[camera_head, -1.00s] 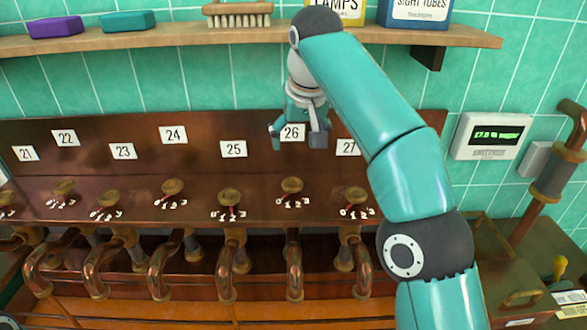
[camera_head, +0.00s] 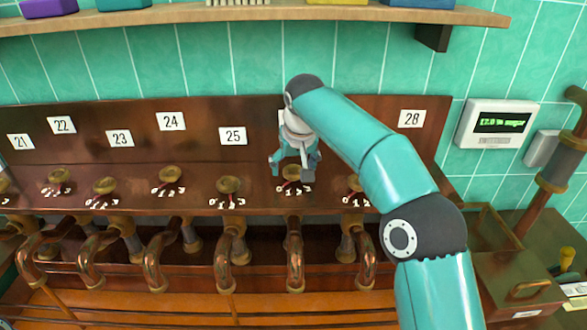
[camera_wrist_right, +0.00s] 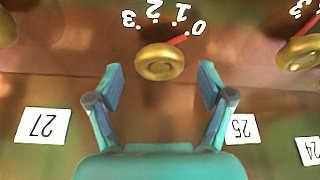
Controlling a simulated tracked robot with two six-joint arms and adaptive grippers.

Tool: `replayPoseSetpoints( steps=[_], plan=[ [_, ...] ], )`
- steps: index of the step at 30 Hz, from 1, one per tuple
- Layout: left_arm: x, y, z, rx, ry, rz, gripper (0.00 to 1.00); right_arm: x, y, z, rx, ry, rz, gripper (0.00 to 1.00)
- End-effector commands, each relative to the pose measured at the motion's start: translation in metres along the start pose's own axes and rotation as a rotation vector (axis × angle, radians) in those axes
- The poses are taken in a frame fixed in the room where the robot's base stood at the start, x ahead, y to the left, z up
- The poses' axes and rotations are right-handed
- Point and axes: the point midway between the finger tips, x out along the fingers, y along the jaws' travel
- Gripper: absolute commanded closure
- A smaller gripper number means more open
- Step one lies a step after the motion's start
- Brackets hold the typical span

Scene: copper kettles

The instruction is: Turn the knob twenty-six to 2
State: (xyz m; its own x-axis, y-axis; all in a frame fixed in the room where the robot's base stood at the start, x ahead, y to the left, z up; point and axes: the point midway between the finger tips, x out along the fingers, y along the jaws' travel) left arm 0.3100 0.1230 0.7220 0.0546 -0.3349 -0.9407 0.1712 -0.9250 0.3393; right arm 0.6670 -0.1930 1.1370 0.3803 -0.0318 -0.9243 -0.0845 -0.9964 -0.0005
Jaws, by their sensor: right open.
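Knob twenty-six (camera_head: 293,172) is a round brass knob on the sloping brown panel, below where my arm covers its number plate. In the right wrist view the brass knob (camera_wrist_right: 158,63) appears upside down, with its red pointer towards 0 on the 0-to-3 scale. My right gripper (camera_head: 295,165) is open, over this knob in the head view. In the right wrist view the right gripper's fingers (camera_wrist_right: 160,76) stand apart on both sides of the knob, with visible gaps and no contact. My left gripper is not in view.
Neighbouring knobs stand close by: knob twenty-five (camera_head: 228,185) to the left and another (camera_head: 354,183) to the right, partly behind my arm. Copper pipes (camera_head: 294,250) run below the panel. A wooden shelf (camera_head: 330,14) and a wall display (camera_head: 497,123) are above and right.

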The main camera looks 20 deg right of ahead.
Motion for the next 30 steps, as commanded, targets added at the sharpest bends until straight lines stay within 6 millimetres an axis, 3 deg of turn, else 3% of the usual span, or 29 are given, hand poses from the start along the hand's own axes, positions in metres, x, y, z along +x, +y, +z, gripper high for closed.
replayPoseSetpoints(
  steps=[12, 23, 30],
  plan=[
    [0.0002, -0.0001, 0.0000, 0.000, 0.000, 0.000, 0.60, 0.0094, 0.0004, 0.0001, 0.000, 0.000, 0.000, 0.20],
    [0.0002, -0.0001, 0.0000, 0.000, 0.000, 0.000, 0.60, 0.0092, 0.0003, 0.0001, 0.000, 0.000, 0.000, 0.78],
    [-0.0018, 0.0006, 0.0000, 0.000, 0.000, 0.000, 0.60, 0.0084, 0.0005, -0.0003, -0.013, 0.000, -0.004, 0.80]
  ],
)
